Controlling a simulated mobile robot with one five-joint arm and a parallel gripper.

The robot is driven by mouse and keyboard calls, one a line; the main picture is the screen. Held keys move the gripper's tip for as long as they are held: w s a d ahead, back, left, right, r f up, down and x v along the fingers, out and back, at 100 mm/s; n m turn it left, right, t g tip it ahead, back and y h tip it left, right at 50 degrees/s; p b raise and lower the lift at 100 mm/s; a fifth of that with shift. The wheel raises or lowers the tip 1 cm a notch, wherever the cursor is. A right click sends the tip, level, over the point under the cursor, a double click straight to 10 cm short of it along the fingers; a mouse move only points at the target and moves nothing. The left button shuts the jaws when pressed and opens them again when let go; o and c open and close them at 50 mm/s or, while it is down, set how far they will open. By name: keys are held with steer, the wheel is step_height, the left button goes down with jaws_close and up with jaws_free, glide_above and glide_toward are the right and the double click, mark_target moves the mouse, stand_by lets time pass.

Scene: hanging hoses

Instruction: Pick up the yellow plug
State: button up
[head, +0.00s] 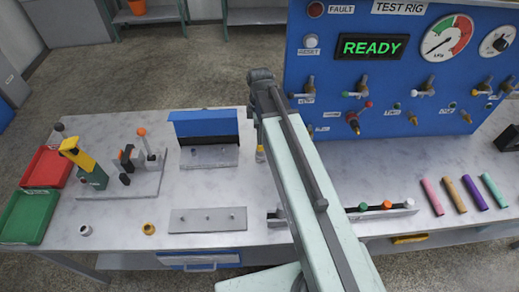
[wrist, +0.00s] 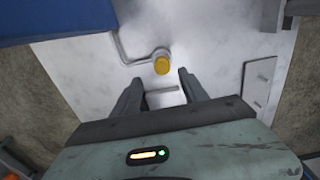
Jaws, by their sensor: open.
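The yellow plug (wrist: 161,66) shows in the wrist view as a short round yellow piece on the grey tabletop, with a grey bent line running beside it to the left. My gripper (wrist: 160,79) is open. Its two fingers point toward the plug, which lies just beyond and between the fingertips; I see no contact. In the head view a small yellow piece (head: 260,157) peeks out left of my arm, probably the same plug, mostly hidden. My gripper is hidden behind my arm there.
The blue test rig panel (head: 385,70) with valves and gauges stands behind the table at right. A blue bracket (head: 205,122) stands left of my arm. A rack with coloured knobs (head: 372,211) and several coloured tubes (head: 471,192) lie at right. Red (head: 47,167) and green trays (head: 28,217) sit at far left.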

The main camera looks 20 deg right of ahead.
mark_target(261, 148)
steer(key=f+b, duration=0.5)
steer(key=shift+s+d+f, duration=0.1)
steer(key=shift+s+f, duration=0.05)
steer(key=shift+s, duration=0.1)
steer(key=shift+r, duration=0.2)
jaws_close()
steer(key=shift+r+p, duration=0.15)
steer(key=shift+p, duration=0.15)
